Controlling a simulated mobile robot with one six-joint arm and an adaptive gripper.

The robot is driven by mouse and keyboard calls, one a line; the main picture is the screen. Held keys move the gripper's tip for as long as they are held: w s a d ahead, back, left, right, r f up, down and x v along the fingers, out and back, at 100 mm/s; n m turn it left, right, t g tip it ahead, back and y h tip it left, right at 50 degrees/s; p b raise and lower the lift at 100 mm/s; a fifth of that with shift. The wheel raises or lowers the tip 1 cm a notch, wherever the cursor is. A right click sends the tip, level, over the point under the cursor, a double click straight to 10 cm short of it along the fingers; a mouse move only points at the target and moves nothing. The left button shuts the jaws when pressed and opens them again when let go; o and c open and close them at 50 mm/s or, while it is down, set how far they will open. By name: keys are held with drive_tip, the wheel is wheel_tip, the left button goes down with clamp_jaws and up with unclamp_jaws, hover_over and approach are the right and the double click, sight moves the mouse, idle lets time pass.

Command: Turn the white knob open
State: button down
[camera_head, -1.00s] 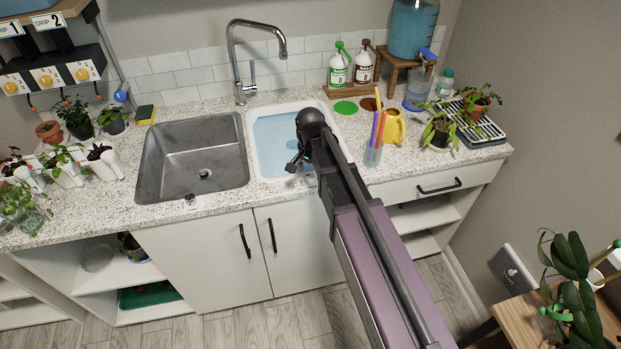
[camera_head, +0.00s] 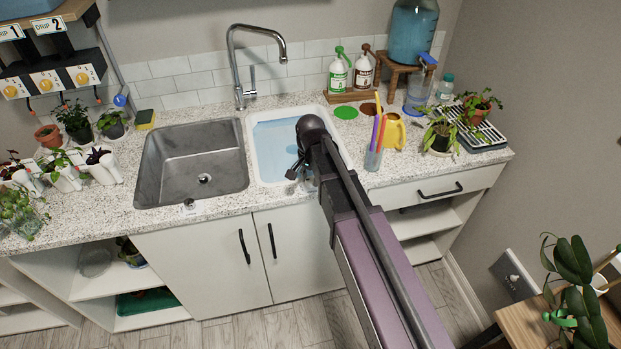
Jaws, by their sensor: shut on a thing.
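My gripper (camera_head: 293,174) is at the front edge of the white basin (camera_head: 262,172), pointing down and to the left from the dark wrist. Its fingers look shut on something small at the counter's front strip. This appears to be the white knob, mostly hidden by the fingers and wrist, so its turned angle cannot be told. The white basin holds pale blue water. A second small knob (camera_head: 189,204) sits on the counter in front of the grey steel sink (camera_head: 150,188).
A tall faucet (camera_head: 234,65) stands behind the sinks. A cup of pencils (camera_head: 373,158) and a yellow watering can (camera_head: 393,133) stand close to the right of my arm. Potted plants line the left counter. Cupboard doors (camera_head: 205,262) are below.

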drive_tip(key=shift+n, duration=0.5)
drive_tip(key=n, duration=1.6)
drive_tip(key=shift+n, duration=0.4)
drive_tip(key=shift+c, duration=1.5)
unclamp_jaws()
